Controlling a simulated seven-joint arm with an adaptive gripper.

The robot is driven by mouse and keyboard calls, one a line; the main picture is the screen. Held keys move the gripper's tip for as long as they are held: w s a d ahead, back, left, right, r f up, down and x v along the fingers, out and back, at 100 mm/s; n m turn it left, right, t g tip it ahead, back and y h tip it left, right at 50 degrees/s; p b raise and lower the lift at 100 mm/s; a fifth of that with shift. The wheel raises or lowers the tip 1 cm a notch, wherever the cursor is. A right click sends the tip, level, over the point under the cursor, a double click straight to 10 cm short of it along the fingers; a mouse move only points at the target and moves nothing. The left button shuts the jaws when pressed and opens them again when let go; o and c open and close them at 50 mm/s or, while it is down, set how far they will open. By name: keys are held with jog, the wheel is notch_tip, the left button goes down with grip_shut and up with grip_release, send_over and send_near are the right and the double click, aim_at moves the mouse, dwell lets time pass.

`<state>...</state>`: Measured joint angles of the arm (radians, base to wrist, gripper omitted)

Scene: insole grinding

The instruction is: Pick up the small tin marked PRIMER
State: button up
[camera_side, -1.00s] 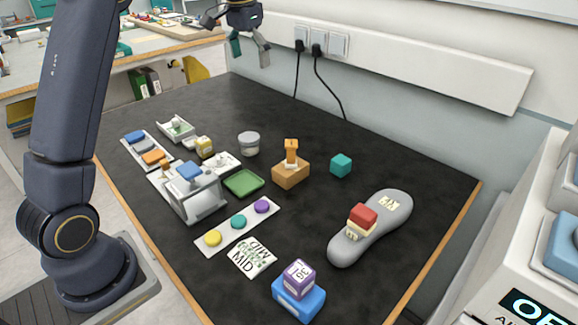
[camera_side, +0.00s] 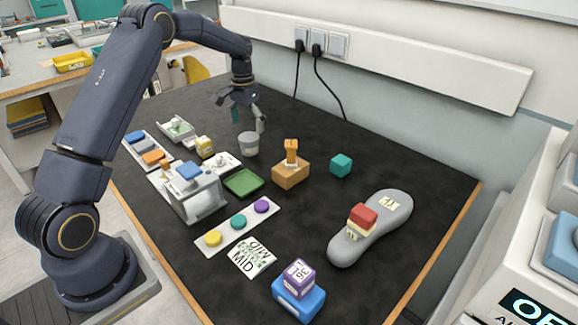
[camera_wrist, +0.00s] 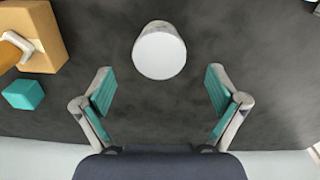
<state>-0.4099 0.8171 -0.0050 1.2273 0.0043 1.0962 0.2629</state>
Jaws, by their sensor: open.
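A small round grey tin with a pale lid (camera_side: 248,144) stands upright on the dark bench top. It also shows in the wrist view as a round white lid (camera_wrist: 159,52), at the top centre. No PRIMER marking can be read on it in these frames. My gripper (camera_side: 247,115) is open and empty, above the bench and just behind the tin in the side view. In the wrist view its teal-padded fingers (camera_wrist: 159,95) are spread wide, and the tin lies just beyond the gap between them. The gripper and tin look apart.
An orange block with an upright piece (camera_side: 290,174) and a teal cube (camera_side: 341,165) stand to the tin's right. A green tray (camera_side: 244,183) lies in front of it. The wall is close behind the bench.

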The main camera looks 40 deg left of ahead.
aim_at(249, 137)
notch_tip(249, 137, down, 5)
jog(key=shift+w+f, duration=0.1)
jog(key=c, duration=1.3)
